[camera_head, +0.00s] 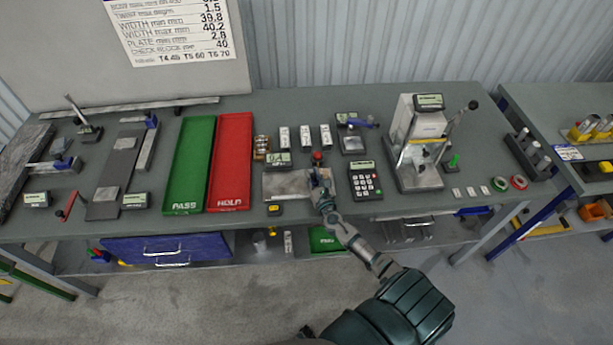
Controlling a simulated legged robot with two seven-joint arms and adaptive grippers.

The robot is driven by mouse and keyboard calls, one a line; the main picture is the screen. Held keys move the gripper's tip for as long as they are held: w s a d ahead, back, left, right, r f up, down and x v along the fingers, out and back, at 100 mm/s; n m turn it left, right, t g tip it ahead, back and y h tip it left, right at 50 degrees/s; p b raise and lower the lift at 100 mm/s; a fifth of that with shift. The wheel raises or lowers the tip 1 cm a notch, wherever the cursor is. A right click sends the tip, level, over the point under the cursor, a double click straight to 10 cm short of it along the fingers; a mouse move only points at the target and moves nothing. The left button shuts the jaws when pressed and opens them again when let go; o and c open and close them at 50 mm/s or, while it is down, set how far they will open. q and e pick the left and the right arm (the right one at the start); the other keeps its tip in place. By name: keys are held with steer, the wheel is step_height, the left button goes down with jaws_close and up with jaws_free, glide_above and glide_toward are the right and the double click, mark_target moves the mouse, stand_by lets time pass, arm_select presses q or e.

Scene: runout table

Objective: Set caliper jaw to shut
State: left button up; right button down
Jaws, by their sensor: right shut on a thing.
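A grey metal bench gauge (284,186) with a small display (278,160) at its back lies in the middle of the table; it looks like the caliper. A red knob (317,157) shows at its right end, just behind my fingers. My right gripper (318,176) reaches in from the lower right and is shut at this end, on what looks like the caliper jaw. The fingers hide the held part, so I cannot tell the jaw's gap. The display is too small to read. My left gripper is not in view.
A green PASS tray (166,207) and a red HOLD tray (214,206) lie to the left. A black keypad (364,182) sits close right of my gripper. A tall metal press-like stand (398,130) is further right. A small yellow-black block (274,209) lies near the front edge.

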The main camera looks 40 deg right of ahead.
steer(key=shift+s+d+f, duration=0.1)
steer(key=shift+d, duration=0.05)
steer(key=c, duration=1)
jaws_free()
steer(key=shift+d, duration=0.15)
steer(key=shift+s+d, duration=0.1)
steer(key=shift+s, duration=0.05)
steer(key=v, duration=1.1)
steer(key=shift+a, duration=0.25)
steer(key=shift+s, duration=0.3)
steer(key=shift+d, duration=0.1)
